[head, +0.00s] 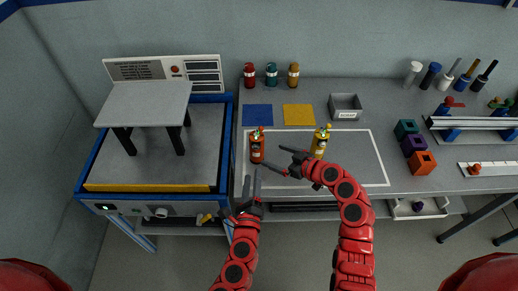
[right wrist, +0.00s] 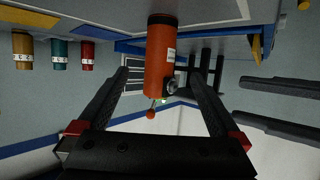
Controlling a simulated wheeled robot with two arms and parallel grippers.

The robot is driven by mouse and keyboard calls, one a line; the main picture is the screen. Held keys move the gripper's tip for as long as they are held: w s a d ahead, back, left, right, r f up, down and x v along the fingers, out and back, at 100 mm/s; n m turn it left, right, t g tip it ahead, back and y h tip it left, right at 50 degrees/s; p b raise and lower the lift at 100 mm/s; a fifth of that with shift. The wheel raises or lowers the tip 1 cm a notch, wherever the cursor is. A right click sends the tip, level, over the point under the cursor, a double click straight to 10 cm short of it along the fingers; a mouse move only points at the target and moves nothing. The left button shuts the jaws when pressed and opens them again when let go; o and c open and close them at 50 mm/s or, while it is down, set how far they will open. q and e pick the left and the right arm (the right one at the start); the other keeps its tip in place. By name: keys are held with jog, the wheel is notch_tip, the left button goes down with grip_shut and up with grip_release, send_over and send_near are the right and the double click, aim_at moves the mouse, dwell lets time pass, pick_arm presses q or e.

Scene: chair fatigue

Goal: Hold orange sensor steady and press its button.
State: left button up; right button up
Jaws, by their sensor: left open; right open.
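The orange sensor (head: 257,147) is an upright orange cylinder with a small greenish top, standing on the bench left of the yellow sensor (head: 319,143). My right gripper (head: 274,157) is open, just right of the orange sensor, fingers pointing at it. In the right wrist view, which is upside down, the orange sensor (right wrist: 159,58) appears between the open fingers, with a dark round knob and a small red ball near its top. No contact is visible. My left gripper (head: 251,177) is open and empty, below the orange sensor at the bench's front edge, fingers pointing up the picture.
Behind lie a blue mat (head: 258,115), a yellow mat (head: 299,115) and a grey bin (head: 345,107). Red, teal and amber bottles stand at the wall. A blue-framed machine (head: 88,170) is at left. Coloured cubes (head: 413,146) stand at right. The outlined bench area between has free room.

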aim_at(256, 148)
jog(key=x, duration=1)
jog(key=shift+a, duration=0.1)
pick_arm(q)
jog(key=shift+c, duration=0.2)
pick_arm(e)
jog(key=c, duration=1.6)
pick_arm(q)
grip_shut()
pick_arm(e)
jog(key=shift+o, duration=0.2)
